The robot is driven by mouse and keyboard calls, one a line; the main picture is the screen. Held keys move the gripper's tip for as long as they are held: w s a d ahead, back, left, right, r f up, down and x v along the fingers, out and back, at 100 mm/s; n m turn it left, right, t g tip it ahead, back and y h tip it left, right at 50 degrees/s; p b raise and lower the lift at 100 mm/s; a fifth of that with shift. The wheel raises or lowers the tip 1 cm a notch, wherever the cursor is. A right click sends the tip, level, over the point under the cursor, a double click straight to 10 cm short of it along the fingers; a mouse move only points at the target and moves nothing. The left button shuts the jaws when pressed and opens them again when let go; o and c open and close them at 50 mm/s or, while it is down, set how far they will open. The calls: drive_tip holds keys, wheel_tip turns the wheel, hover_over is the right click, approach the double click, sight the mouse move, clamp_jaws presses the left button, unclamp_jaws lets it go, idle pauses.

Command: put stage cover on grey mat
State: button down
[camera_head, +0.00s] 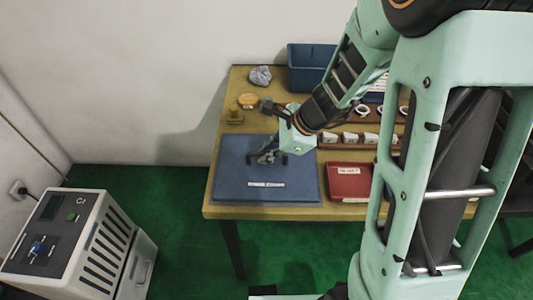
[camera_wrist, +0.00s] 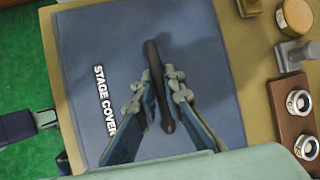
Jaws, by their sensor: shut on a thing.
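The blue-grey mat (camera_head: 230,180) lies on the left part of the table. In the wrist view the mat (camera_wrist: 85,40) carries a white label reading "STAGE COVER". My gripper (camera_head: 268,157) is over the mat. In the wrist view my gripper (camera_wrist: 160,92) is shut on a dark, narrow piece, seen edge-on, which I take as the stage cover (camera_wrist: 155,65). It stands out past both fingertips, and a shadow falls on the mat to its right. I cannot tell whether its lower edge touches the mat.
A red tray (camera_head: 349,183) lies right of the mat, with a brown rack of metal rings (camera_wrist: 296,128) nearby. A white machine (camera_head: 85,240) stands on the floor at left.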

drive_tip(key=c, duration=2)
unclamp_jaws()
drive_tip(key=shift+c, duration=0.2)
drive_tip(key=shift+r+p, duration=0.35)
drive_tip(key=p+v, duration=0.4)
drive_tip(key=v, duration=0.7)
drive_tip(key=shift+s+d+r, duration=0.15)
drive_tip(key=shift+d, duration=0.1)
